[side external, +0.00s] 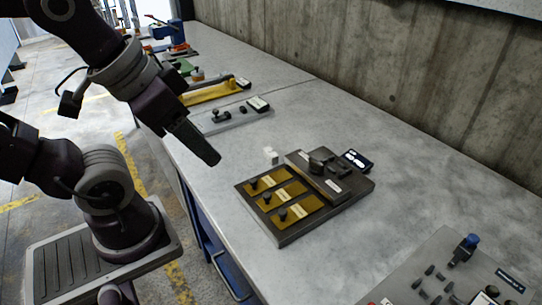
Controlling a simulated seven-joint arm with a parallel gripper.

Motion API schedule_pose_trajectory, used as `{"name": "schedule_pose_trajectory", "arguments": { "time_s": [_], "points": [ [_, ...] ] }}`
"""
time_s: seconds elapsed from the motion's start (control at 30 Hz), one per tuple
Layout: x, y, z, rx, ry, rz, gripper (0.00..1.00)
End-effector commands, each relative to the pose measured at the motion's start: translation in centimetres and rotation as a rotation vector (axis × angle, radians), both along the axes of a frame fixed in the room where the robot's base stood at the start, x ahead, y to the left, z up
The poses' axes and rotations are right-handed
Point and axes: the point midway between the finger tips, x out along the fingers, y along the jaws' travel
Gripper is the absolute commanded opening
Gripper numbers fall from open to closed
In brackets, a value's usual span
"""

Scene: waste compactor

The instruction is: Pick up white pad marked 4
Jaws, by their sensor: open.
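A small white object (270,155) stands on the grey table, just left of the dark panel's back part. It may be the white pad, but it is too small to read any 4 on it. My gripper (211,159) points down and right above the near table edge, to the left of the white object and apart from it. Its fingers overlap in this view, so the gap between them is hidden. Nothing shows in its grip.
The dark panel (283,238) carries yellow plates with black knobs and a raised block. A grey panel with knobs (440,275) lies front right. A grey bar (232,118) and a yellow fixture (212,92) lie farther back. A concrete wall (400,75) bounds the table.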

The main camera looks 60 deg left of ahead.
Motion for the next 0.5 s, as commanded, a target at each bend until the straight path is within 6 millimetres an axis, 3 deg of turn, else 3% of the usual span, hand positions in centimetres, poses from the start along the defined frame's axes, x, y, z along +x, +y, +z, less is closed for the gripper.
{"name": "schedule_pose_trajectory", "arguments": {
  "time_s": [0.03,0.13,0.4,0.5],
  "points": [
    [0.0,0.0,0.0,0.000,0.000,0.000,0.58],
    [0.0,0.0,0.0,0.000,0.000,0.000,0.75],
    [0.1,0.1,0.0,0.002,-0.001,0.001,0.75],
    [2.5,1.6,-0.3,0.045,-0.012,0.026,0.75]
  ]
}}
